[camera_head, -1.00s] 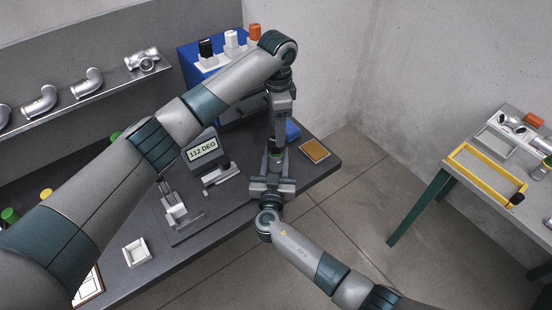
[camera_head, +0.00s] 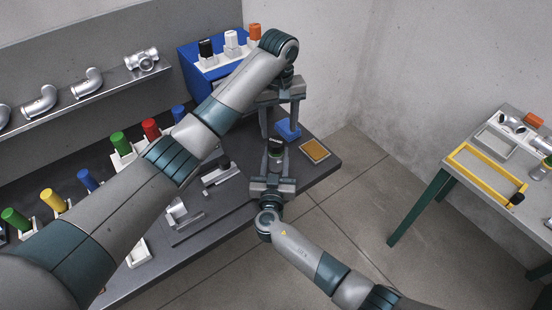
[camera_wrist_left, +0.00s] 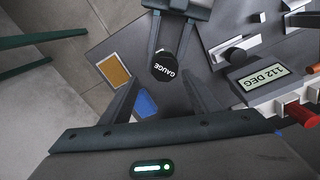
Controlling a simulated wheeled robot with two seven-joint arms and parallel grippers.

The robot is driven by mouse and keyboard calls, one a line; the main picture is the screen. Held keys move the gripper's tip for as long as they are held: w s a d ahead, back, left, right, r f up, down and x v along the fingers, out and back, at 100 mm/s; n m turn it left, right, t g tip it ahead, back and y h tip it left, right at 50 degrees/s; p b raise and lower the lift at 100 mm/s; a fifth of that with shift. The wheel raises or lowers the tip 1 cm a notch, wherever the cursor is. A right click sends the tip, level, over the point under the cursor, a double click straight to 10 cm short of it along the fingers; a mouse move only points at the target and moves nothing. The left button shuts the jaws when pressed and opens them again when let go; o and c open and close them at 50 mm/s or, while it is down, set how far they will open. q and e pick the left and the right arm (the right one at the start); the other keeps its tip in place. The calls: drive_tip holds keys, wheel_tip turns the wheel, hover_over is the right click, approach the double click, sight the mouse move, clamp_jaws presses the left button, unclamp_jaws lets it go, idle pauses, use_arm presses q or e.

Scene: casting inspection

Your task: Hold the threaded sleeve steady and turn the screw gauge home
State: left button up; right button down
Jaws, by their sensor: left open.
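The screw gauge (camera_head: 276,146) has a dark round cap. In the left wrist view its cap (camera_wrist_left: 165,66), lettered GAUGE, faces the camera. The threaded sleeve (camera_head: 278,160) shows as a small grey piece below it, mostly hidden by fingers. My right gripper (camera_head: 274,168) comes from below, its fingers on both sides of the sleeve, and appears shut on it. My left gripper (camera_head: 279,134) points down above the gauge, open and empty. In the left wrist view its fingers are spread on either side of the cap, apart from it.
A display (camera_wrist_left: 265,77) reads 112 DEG. A blue piece (camera_head: 288,130) and an orange-brown pad (camera_head: 315,150) lie near the table's right end. A blue box (camera_head: 200,62) with capped pieces stands behind. A yellow frame (camera_head: 487,174) lies on the right table.

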sight(276, 141)
use_arm(q)
drive_tip(key=n, duration=0.6)
drive_tip(key=shift+s+a+f+n, duration=0.1)
drive_tip(key=shift+s+n, duration=0.05)
drive_tip(key=shift+n, duration=0.15)
drive_tip(key=n, duration=0.6)
drive_tip(key=shift+s+a+f, duration=0.1)
drive_tip(key=shift+a+f, duration=0.1)
drive_tip(key=shift+a, duration=0.05)
drive_tip(key=shift+f, duration=0.15)
drive_tip(key=shift+f, duration=3.9)
drive_tip(key=c, duration=1.1)
drive_tip(key=o, duration=1.2)
